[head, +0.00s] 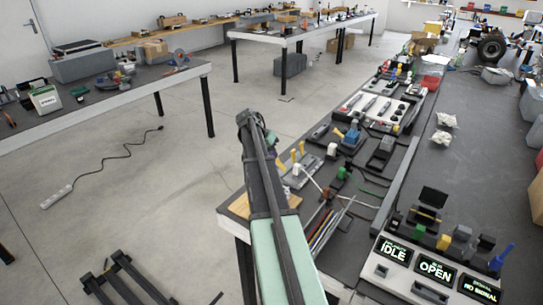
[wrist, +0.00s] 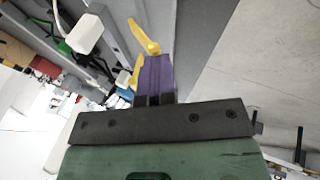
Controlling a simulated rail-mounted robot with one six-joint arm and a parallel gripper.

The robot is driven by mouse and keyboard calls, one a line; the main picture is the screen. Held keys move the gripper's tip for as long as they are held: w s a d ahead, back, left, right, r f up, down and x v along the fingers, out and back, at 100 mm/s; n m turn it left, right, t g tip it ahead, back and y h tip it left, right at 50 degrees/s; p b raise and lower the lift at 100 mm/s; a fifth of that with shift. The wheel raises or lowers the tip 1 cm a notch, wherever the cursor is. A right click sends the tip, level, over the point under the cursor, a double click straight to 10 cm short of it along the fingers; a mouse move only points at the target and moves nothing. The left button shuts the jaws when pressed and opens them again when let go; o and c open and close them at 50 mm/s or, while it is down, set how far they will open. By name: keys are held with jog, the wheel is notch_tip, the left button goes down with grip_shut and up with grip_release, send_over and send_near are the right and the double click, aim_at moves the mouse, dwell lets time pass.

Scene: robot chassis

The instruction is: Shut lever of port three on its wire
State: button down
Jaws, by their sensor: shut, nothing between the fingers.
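In the head view, several yellow levers (head: 293,156) stand up in a row on a grey port block (head: 303,174), just right of my arm. I cannot tell which is port three. In the wrist view, my gripper (wrist: 153,62) has its purple fingers together with nothing between them. A yellow lever (wrist: 146,37) stands just beyond the fingertips; I cannot tell whether they touch. Another yellow part (wrist: 135,72) shows left of the fingers, partly hidden. My gripper is not clearly visible in the head view. The wire's seat in its port is not clear.
A white block (wrist: 85,34) stands left of the fingers in the wrist view. In the head view, coloured rods (head: 322,228) lie in front of the port block. A console with lit screens (head: 436,270) stands front right. Open floor lies left of the bench.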

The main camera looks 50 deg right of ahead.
jog(key=shift+s, duration=0.2)
jog(key=shift+s+f, duration=0.1)
jog(key=shift+s, duration=0.25)
jog(key=shift+s+d, duration=0.25)
jog(key=shift+s, duration=0.2)
jog(key=shift+w, duration=0.1)
